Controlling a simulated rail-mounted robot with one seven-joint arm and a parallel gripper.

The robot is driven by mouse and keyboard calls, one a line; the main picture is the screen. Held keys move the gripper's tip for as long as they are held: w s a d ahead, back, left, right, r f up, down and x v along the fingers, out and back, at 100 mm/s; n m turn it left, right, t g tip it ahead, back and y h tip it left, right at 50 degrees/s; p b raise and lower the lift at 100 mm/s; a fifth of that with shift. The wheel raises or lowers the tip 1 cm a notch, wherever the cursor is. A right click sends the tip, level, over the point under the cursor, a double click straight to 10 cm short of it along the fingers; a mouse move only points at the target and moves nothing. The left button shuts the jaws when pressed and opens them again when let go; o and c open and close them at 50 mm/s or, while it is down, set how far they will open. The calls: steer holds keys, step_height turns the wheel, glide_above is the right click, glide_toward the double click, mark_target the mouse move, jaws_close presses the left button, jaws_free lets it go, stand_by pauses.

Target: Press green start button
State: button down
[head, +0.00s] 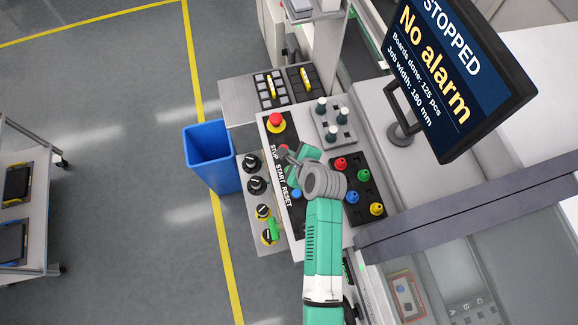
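A control panel with a black strip (264,131) carries the printed words STOP, START and RESET (280,175). A small red button (284,149) shows partly beside STOP, and a blue button (297,193) shows beside RESET. The green start button is not visible; my gripper and wrist cover the area beside START. My gripper (288,156) is over the strip, near the red button. Its fingers are small and partly hidden, so I cannot tell open from shut, or whether it touches the panel. The tilted screen (450,70) reads STOPPED, No alarm.
A red emergency knob (276,121) on a yellow base sits above the strip. Coloured pegs, including a green one (363,174), stand right of my wrist. Several knobs (257,185) line the left side plate. A blue bin (211,160) stands left on open floor.

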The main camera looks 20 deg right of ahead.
step_height(320, 180, down, 6)
steer(key=b, duration=0.7)
steer(key=shift+f, duration=0.25)
steer(key=shift+w+f+b, duration=0.1)
steer(key=shift+f+b, duration=0.55)
steer(key=shift+f, duration=0.5)
steer(key=shift+f, duration=0.15)
stand_by(0.4)
steer(key=shift+f, duration=0.25)
